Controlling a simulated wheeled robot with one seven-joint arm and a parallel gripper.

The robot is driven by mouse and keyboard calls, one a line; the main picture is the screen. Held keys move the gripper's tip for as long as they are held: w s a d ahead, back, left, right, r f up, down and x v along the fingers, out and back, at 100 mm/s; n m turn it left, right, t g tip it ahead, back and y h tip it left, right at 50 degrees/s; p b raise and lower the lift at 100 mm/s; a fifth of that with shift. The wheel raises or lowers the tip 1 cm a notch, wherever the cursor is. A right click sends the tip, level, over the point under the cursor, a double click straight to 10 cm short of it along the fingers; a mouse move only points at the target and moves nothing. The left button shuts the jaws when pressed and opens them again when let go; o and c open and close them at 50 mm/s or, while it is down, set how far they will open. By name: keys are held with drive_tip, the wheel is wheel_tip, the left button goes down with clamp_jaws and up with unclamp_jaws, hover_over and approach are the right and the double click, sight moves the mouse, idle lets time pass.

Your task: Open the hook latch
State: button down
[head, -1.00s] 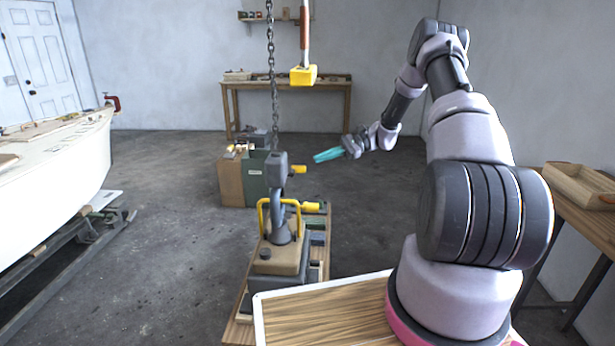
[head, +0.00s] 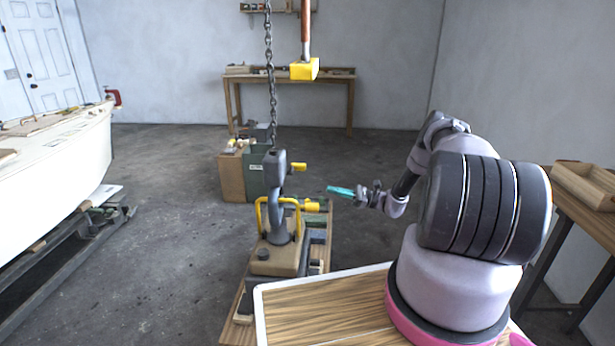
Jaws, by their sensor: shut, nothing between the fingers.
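The hook latch is a grey hook (head: 275,190) standing upright on a tan block in front of me, with a yellow lever (head: 299,167) sticking out to the right near its top. A second yellow piece (head: 311,206) sticks out lower down, beside a yellow frame (head: 262,213) around the hook's base. My gripper (head: 341,191) has teal fingers that point left toward the hook. It is shut and empty, to the right of the hook and apart from it in the picture. I cannot tell its exact depth relative to the yellow lever.
A chain (head: 271,80) hangs down above the hook. A yellow-headed mallet (head: 304,69) hangs to the right of it. A white boat hull (head: 60,155) stands at left. A wooden bench (head: 590,225) with a tray is at right. Open floor lies between hull and hook.

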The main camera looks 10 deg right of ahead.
drive_tip(key=shift+a, duration=0.1)
drive_tip(key=w+a+r, duration=0.1)
drive_tip(key=a+r, duration=0.5)
drive_tip(key=a, duration=0.3)
drive_tip(key=shift+w+a+r, duration=0.2)
drive_tip(key=shift+w+a, duration=0.05)
drive_tip(key=shift+w, duration=0.15)
drive_tip(key=shift+w+d+r+n+g, duration=0.15)
drive_tip(key=shift+r+n+g, duration=0.1)
drive_tip(key=shift+n, duration=0.35)
drive_tip(key=shift+w+a+r+n+g, duration=0.15)
drive_tip(key=shift+r+n, duration=0.1)
drive_tip(key=shift+n, duration=0.35)
wheel_tip(320, 180, up, 7)
drive_tip(key=s+n+g+h, duration=0.1)
drive_tip(key=n+g, duration=0.2)
drive_tip(key=n, duration=1.1)
drive_tip(key=shift+f+h, duration=0.15)
drive_tip(key=shift+h, duration=0.15)
drive_tip(key=shift+s+a, duration=0.1)
